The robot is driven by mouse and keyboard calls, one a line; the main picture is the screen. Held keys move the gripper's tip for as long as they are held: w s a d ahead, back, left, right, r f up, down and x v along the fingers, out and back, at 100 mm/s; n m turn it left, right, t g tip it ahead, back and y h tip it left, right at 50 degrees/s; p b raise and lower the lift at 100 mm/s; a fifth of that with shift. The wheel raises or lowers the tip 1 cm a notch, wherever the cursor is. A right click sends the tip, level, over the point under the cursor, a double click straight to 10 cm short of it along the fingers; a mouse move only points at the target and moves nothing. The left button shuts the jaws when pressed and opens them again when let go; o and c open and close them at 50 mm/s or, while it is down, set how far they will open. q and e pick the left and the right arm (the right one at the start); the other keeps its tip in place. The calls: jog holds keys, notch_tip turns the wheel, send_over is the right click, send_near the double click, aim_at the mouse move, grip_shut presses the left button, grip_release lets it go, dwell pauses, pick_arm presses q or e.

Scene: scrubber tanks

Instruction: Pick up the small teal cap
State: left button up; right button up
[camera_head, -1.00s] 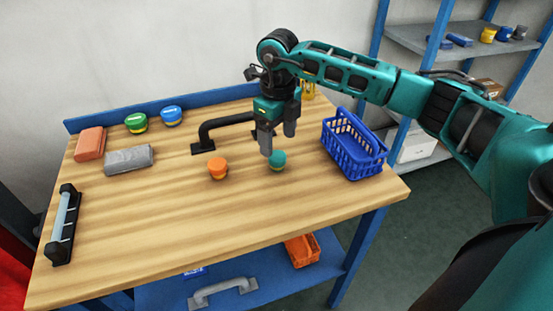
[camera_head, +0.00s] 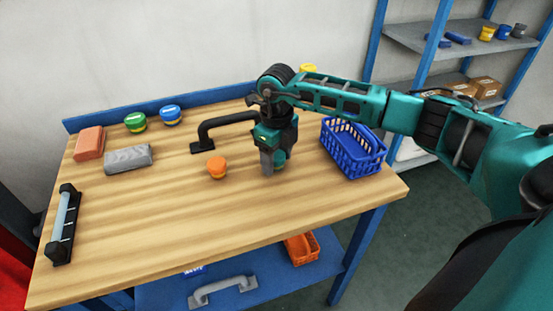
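The small teal cap (camera_head: 280,162) stands on the wooden table, right of the orange cap (camera_head: 217,168). My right gripper (camera_head: 276,162) points down over it from above. One grey finger covers the left edge of the teal cap, and its top is hidden under the gripper body. The far finger is mostly hidden, so I cannot tell whether the fingers press on the cap. My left gripper is not in view.
A blue basket (camera_head: 353,150) stands close to the right of my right gripper. A black handle (camera_head: 205,135) is fixed to the table behind it. Green (camera_head: 135,122) and blue (camera_head: 170,115) caps, a grey block (camera_head: 128,158) and a red block (camera_head: 89,142) sit left.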

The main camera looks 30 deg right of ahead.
jog(key=c, duration=0.8)
